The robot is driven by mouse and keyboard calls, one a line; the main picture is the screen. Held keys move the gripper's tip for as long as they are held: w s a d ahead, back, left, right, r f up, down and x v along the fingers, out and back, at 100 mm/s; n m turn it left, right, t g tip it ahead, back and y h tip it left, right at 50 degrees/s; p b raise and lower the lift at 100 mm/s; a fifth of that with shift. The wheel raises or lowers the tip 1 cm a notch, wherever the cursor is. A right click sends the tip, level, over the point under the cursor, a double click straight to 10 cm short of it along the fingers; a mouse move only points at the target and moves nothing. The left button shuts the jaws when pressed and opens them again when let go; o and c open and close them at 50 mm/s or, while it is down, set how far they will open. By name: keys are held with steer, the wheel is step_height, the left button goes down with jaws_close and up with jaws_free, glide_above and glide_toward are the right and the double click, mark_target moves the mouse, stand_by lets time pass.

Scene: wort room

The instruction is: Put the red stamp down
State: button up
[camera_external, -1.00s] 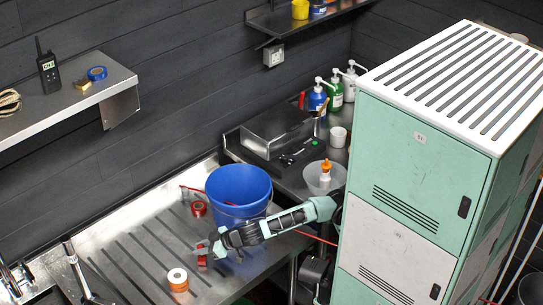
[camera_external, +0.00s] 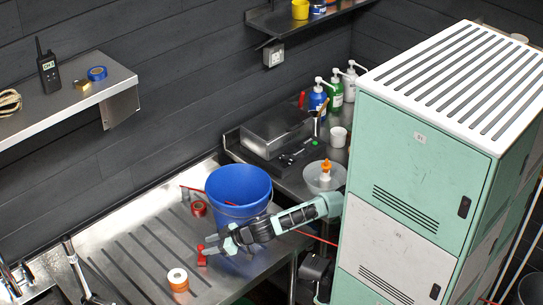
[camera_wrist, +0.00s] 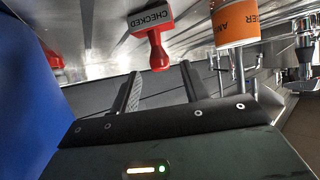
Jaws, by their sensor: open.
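The red stamp (camera_external: 202,256) stands upright on the ribbed metal drainboard, just left of my gripper. In the wrist view the stamp (camera_wrist: 153,38) shows a red handle and a pale block reading "CHECKED". That view is inverted, with the board at the top. My gripper (camera_external: 214,245) is open and empty, beside the blue bucket. In the wrist view the two dark fingers of my gripper (camera_wrist: 160,86) are spread apart. The stamp is beyond their tips, with no contact visible.
The blue bucket (camera_external: 238,190) stands close behind my gripper and fills the left of the wrist view. An orange-labelled roll or jar (camera_external: 178,281) stands in front of the stamp. A red roll (camera_external: 198,208) lies farther back. The drainboard (camera_external: 140,250) is clear to the left.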

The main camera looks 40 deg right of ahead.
steer(key=p+v, duration=0.1)
steer(key=v, duration=0.7)
steer(key=shift+a, duration=0.1)
